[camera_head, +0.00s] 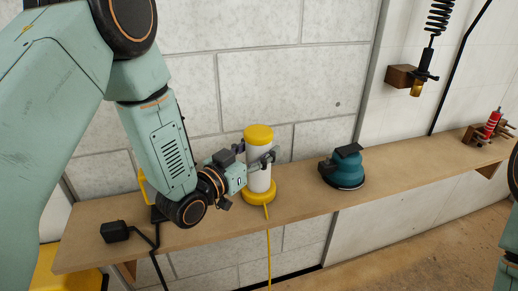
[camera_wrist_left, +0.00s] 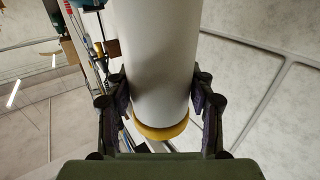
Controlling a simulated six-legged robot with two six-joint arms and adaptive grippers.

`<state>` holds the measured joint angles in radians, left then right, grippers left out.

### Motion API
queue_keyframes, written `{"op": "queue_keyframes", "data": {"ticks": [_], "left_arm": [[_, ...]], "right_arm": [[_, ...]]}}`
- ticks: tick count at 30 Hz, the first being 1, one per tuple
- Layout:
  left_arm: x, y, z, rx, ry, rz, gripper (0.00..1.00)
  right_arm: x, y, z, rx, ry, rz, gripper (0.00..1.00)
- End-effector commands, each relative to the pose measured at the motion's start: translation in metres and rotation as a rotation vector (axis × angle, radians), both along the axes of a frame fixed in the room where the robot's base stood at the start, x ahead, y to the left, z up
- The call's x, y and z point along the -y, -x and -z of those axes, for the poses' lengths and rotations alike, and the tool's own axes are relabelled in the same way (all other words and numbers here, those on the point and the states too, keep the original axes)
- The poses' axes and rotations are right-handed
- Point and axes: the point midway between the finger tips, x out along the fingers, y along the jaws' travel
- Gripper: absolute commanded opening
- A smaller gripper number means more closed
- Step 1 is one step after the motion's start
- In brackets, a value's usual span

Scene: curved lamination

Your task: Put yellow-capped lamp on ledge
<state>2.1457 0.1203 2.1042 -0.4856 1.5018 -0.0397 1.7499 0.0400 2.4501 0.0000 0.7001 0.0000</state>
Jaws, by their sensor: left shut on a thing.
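The yellow-capped lamp (camera_head: 258,172) is a white cylinder with a yellow top and a yellow base, and a yellow cord hangs from it over the front edge. It stands upright at the wooden ledge (camera_head: 300,199); I cannot tell whether its base touches the wood. My left gripper (camera_head: 262,162) is shut on the lamp's white body from the left. In the left wrist view the white body of the lamp (camera_wrist_left: 157,60) runs between the two fingers (camera_wrist_left: 160,108), with a yellow end ring below. My right gripper does not show.
A teal sander (camera_head: 345,167) stands on the ledge to the right of the lamp. A black box (camera_head: 115,231) with a cable lies at the left end. Red clamps (camera_head: 491,125) sit at the far right. A coiled hose tool (camera_head: 423,73) hangs on the wall above.

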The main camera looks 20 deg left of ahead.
Motion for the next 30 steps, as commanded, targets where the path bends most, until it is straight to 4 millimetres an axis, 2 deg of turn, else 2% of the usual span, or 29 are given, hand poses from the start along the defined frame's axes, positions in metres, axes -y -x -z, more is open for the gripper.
{"op": "queue_keyframes", "data": {"ticks": [2,3,9,10,22,30], "left_arm": [[0.0,0.0,0.002,0.004,0.001,0.0,0.0],[0.0,0.0,0.003,0.0,0.0,0.0,0.57],[0.0,0.0,0.002,0.0,0.0,0.0,0.74],[0.0,0.0,0.002,0.0,0.0,0.0,0.77],[0.0,0.0,-0.004,0.001,0.0,0.0,0.77],[-0.019,0.042,-0.002,-0.005,0.005,-0.005,0.77]], "right_arm": [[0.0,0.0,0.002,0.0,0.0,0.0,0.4],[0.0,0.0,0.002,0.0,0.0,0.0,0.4],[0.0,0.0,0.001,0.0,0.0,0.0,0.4],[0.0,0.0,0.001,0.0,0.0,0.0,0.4],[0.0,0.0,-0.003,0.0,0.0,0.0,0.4],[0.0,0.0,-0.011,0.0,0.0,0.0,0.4]]}}
